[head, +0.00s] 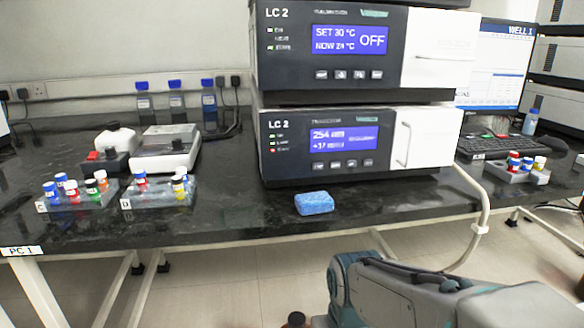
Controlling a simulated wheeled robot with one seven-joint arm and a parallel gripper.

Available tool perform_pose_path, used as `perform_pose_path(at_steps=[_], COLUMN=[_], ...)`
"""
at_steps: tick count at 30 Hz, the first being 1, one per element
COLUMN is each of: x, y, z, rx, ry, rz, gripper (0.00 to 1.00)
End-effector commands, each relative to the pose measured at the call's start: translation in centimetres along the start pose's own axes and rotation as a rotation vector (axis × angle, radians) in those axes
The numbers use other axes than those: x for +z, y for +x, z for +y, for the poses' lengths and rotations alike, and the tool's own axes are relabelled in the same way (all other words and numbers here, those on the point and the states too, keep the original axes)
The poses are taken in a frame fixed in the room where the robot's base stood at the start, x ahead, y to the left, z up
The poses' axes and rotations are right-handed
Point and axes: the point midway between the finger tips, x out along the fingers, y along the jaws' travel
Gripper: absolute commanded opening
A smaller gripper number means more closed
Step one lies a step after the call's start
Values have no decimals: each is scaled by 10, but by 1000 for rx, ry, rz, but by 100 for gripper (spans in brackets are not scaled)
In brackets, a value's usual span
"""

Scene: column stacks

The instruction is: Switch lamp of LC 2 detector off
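The lower LC 2 module (285,155), whose screen (338,140) reads 254 and a second line starting with +, looks like the detector. Part of my arm shows at the bottom right, below and in front of the bench edge, well apart from the module. My gripper cannot be made out.
Another LC 2 module (285,70) sits on top, its screen reading SET 30, NOW 24, OFF. A blue sponge (314,203) lies before the stack. Vial racks (160,198) stand left; another rack (512,172) stands right by a keyboard (495,145) and monitor (495,70).

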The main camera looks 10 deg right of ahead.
Motion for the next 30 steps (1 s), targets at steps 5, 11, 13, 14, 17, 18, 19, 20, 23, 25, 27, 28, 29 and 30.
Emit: perform_pose_path(at_steps=[5,11,13,14,17,18,19,20,23,25,27,28,29,30], x=[0,0,0,0,0,0,0,0,0,0,0,0,0,0], y=[0,0,0,0,0,0,0,0,0,0,0,0,0,0], z=[0,0,0,0,0,0,0,0,0,0,0,0,0,0], rx=[0,0,0,0,0,0,0,0,0,0,0,0,0,0], ry=[0,0,0,0,0,0,0,0,0,0,0,0,0,0], rz=[0,0,0,0,0,0,0,0,0,0,0,0,0,0], gripper=[3,0,0,0,0,0,0,0,0,0,0,0,0,0])
